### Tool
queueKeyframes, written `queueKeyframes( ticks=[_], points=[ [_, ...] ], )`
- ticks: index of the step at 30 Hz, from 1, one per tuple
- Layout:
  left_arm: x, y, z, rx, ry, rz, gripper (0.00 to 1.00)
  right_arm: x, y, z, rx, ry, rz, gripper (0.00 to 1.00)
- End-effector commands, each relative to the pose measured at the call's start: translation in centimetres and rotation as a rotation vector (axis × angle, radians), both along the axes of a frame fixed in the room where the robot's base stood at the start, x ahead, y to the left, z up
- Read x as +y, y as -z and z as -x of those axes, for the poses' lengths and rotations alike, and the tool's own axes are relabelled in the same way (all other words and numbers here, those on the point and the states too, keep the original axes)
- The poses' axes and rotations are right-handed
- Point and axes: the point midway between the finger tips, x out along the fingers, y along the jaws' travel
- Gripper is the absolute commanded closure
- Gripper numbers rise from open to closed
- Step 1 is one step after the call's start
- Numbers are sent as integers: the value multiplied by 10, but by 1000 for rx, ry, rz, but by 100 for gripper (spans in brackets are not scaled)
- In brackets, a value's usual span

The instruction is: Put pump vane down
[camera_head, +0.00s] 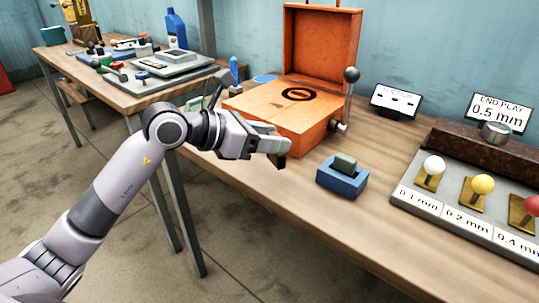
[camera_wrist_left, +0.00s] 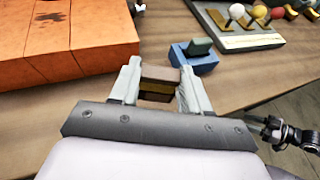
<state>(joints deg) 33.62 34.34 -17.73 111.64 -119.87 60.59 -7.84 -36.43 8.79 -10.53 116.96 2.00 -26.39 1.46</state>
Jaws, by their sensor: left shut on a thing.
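My left gripper (camera_head: 278,150) is above the bench, in front of the orange housing and left of the blue holder. In the left wrist view, its two fingers (camera_wrist_left: 157,88) are shut on a small brown and brass-coloured block, the pump vane (camera_wrist_left: 158,84). In the head view the vane (camera_head: 282,161) shows only as a dark piece at the fingertips. A dark jointed part, apparently my right gripper (camera_wrist_left: 285,132), shows at the right edge of the wrist view; its jaw state is unclear.
An orange housing (camera_head: 280,108) with raised lid and a ball-ended lever (camera_head: 350,90) stands behind. A blue holder (camera_head: 340,180) with a green block (camera_head: 345,163) is to the right, before a gauge tray (camera_head: 470,225). Bare bench (camera_head: 395,240) lies at the front.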

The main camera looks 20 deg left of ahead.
Motion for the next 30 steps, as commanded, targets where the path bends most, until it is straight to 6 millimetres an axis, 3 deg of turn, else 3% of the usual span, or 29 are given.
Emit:
queueKeyframes(
  ticks=[7,19,20,22,30],
  points=[
    [0,36,0,3,-1,2,87,0,4,0,0,0,-1,57],
    [0,43,0,1,0,1,87,1,7,0,-1,-1,-1,57],
    [0,43,0,1,0,0,51,1,7,0,0,-1,-1,57],
    [0,42,0,1,0,0,28,1,6,0,0,-1,-1,57],
    [0,42,0,1,0,0,28,1,6,-1,0,0,-2,57]
  ],
)
